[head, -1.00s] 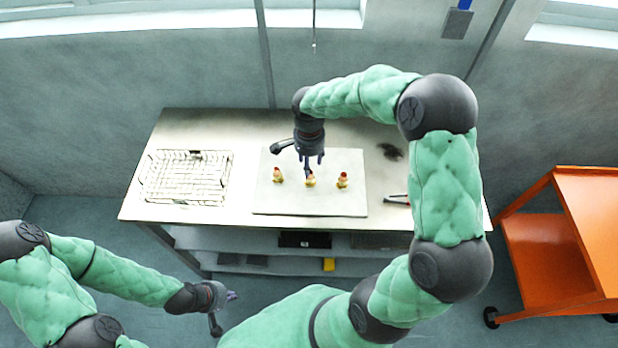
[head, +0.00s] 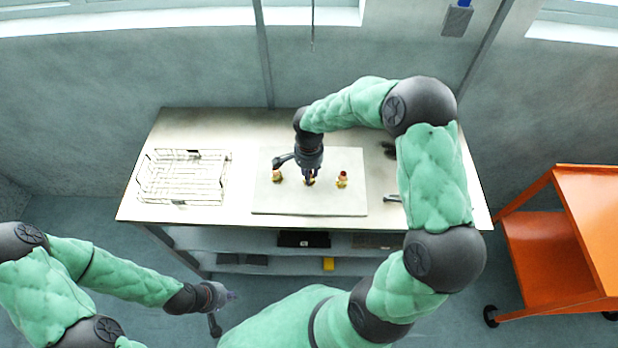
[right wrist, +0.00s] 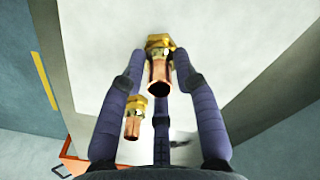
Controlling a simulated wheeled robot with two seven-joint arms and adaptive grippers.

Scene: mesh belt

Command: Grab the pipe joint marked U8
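Three brass-and-copper pipe joints stand in a row on a pale board (head: 310,208): a left one (head: 277,176), a middle one (head: 309,182) and a right one (head: 342,180). No U8 mark is legible on any. My right gripper (head: 309,180) is down at the middle joint and partly hides it in the head view. In the right wrist view the fingers of my right gripper (right wrist: 158,72) are spread around the middle joint (right wrist: 159,72), with small gaps at its sides. The right joint (right wrist: 133,120) shows lower left. My left gripper (head: 230,297) hangs in front of the table, with nothing visible in it.
A wire basket (head: 182,178) stands on the left of the table (head: 140,208). Dark items, partly hidden by my right arm, lie right of the board. An orange cart (head: 555,240) stands to the right. Shelves below the table hold a yellow item (head: 328,264).

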